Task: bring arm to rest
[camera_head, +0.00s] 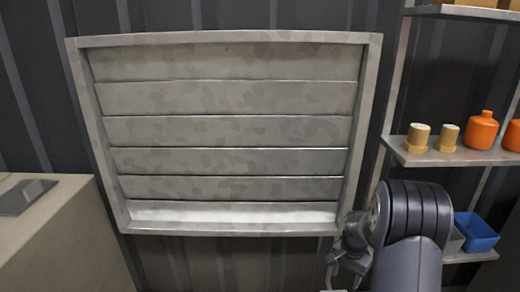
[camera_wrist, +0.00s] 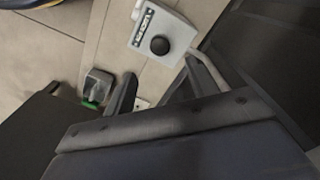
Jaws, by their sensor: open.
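My arm (camera_head: 405,235) rises at the lower right of the head view, in front of the louvred panel's right edge and the shelf rack. It is dark grey and bent at a rounded joint. My gripper (camera_wrist: 158,78) shows in the wrist view as two dark fingers standing apart. It is open, and nothing shows between the fingers. Beyond them is a grey box with a round black knob (camera_wrist: 159,45) and a dark label. The gripper looks apart from it, though the exact gap is hard to tell.
A metal louvred panel (camera_head: 225,130) covers the dark wall. A rack on the right holds two beige cups (camera_head: 418,137), orange bottles (camera_head: 481,130) and a blue bin (camera_head: 475,231). A beige counter (camera_head: 60,240) stands left. A small green-marked grey item (camera_wrist: 97,88) shows in the wrist view.

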